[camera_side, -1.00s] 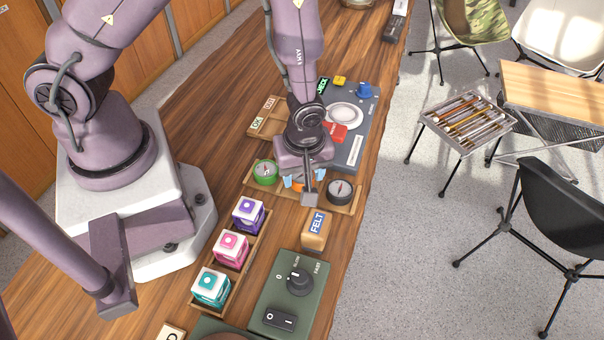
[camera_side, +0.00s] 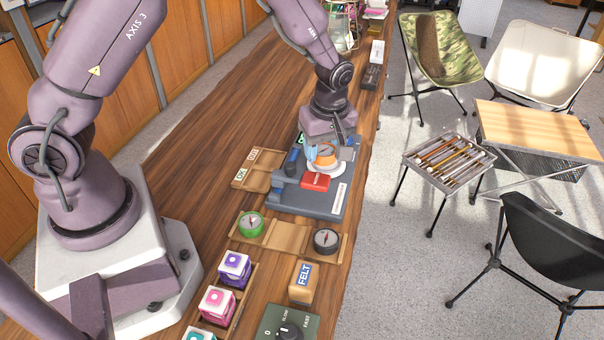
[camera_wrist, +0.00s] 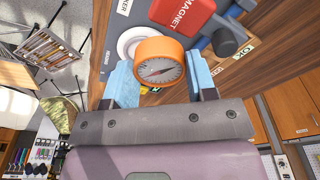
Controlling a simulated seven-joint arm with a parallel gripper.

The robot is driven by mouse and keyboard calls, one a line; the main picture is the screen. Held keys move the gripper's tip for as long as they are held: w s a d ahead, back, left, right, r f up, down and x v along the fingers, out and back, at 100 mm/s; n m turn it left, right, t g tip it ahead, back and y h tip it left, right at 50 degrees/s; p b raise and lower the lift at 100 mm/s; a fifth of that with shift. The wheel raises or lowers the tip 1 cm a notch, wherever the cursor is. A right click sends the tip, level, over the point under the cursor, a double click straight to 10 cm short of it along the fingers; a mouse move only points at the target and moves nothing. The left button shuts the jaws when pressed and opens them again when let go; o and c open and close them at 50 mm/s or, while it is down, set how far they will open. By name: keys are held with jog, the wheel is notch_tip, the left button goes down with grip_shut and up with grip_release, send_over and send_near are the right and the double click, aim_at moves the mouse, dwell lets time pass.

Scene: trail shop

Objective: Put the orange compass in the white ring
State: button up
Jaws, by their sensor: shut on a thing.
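The orange compass (camera_wrist: 158,66) has a pale dial facing the wrist camera. My gripper (camera_wrist: 161,80) is shut on it, with a blue finger pad on each side. In the side view the compass (camera_side: 325,157) hangs under my gripper (camera_side: 324,150) at the grey panel. The white ring (camera_wrist: 127,37) lies on that panel and shows partly from behind the compass in the wrist view. In the side view only its edge (camera_side: 327,173) shows, below the compass. The compass overlaps the ring in both views; its height above the ring is hard to tell.
A red magnet block (camera_side: 315,181) sits on the grey panel (camera_side: 318,204) close to the ring. A wooden tray (camera_side: 288,237) holds a green compass (camera_side: 250,225) and a black compass (camera_side: 326,241), with an empty middle place. A two-part wooden tray (camera_side: 257,170) lies left of the panel.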

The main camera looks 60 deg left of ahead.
aim_at(327, 146)
jog(key=w+a, duration=0.4)
jog(key=a, duration=0.1)
jog(key=shift+w+a+f, duration=0.15)
jog(key=shift+w+f, duration=0.1)
jog(key=shift+f, duration=2.25)
jog(key=shift+f, duration=0.15)
jog(key=shift+f, duration=0.3)
jog(key=shift+f, duration=0.45)
jog(key=o, duration=1.4)
jog(key=shift+c, duration=0.2)
notch_tip(327, 146, up, 8)
